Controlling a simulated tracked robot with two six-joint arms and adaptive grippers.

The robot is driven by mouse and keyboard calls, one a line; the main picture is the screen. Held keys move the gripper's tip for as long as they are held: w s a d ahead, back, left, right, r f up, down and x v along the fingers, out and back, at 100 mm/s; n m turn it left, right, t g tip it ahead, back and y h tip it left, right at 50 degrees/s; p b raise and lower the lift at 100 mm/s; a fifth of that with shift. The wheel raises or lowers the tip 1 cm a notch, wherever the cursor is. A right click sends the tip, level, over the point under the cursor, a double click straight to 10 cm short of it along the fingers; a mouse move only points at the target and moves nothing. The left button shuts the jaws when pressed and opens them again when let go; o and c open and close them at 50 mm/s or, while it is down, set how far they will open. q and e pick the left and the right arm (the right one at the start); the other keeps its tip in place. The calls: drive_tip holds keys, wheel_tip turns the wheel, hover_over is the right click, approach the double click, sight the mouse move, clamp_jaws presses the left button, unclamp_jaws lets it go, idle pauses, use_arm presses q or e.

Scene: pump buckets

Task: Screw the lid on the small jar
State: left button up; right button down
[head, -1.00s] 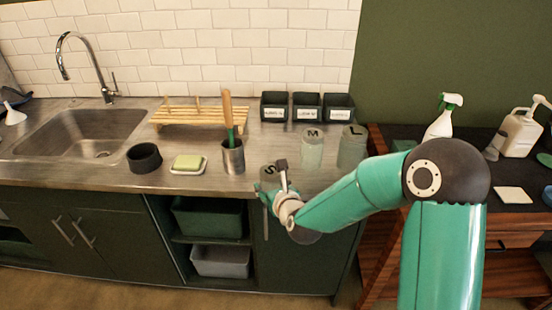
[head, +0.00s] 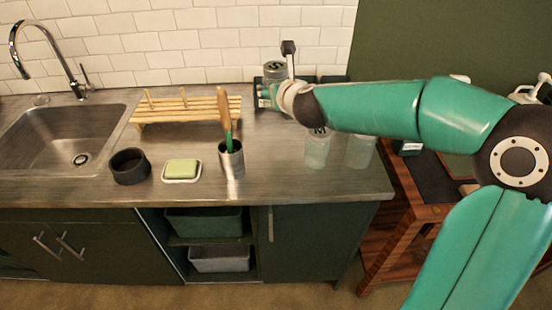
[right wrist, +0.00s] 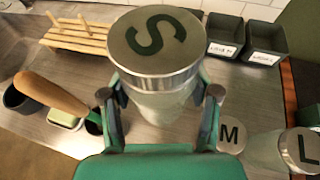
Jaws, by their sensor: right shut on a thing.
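The small jar, its round grey lid (right wrist: 155,42) marked S, shows large in the right wrist view. The lid sits on top of the pale, translucent jar body (right wrist: 158,104); whether it is screwed tight I cannot tell. My right gripper (right wrist: 160,100) is shut around the jar body, below the lid. In the head view the S lid (head: 274,67) is lifted high, in front of the wall and the dark bins, with my right gripper (head: 270,92) just below it. The arm partly hides the jar there. My left gripper is not in view.
The M jar (head: 317,150) and L jar (head: 360,152) stand on the counter under my right arm. Dark labelled bins (right wrist: 264,42) stand behind. A wooden rack (head: 188,110), utensil cup (head: 231,158), soap dish (head: 182,171) and black bowl (head: 130,166) stand left. The front counter centre is clear.

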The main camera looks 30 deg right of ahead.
drive_tip(key=shift+d, duration=0.15)
drive_tip(key=shift+s+f, duration=0.1)
drive_tip(key=shift+s, duration=0.05)
drive_tip(key=shift+f+b, duration=0.35)
drive_tip(key=shift+f, duration=0.05)
wheel_tip(320, 180, down, 14)
drive_tip(key=b, duration=0.4)
drive_tip(key=shift+d+f+b, duration=0.1)
drive_tip(key=shift+f+b, duration=0.05)
drive_tip(key=shift+b, duration=0.2)
drive_tip(key=shift+f, duration=0.25)
drive_tip(key=shift+f, duration=2.1)
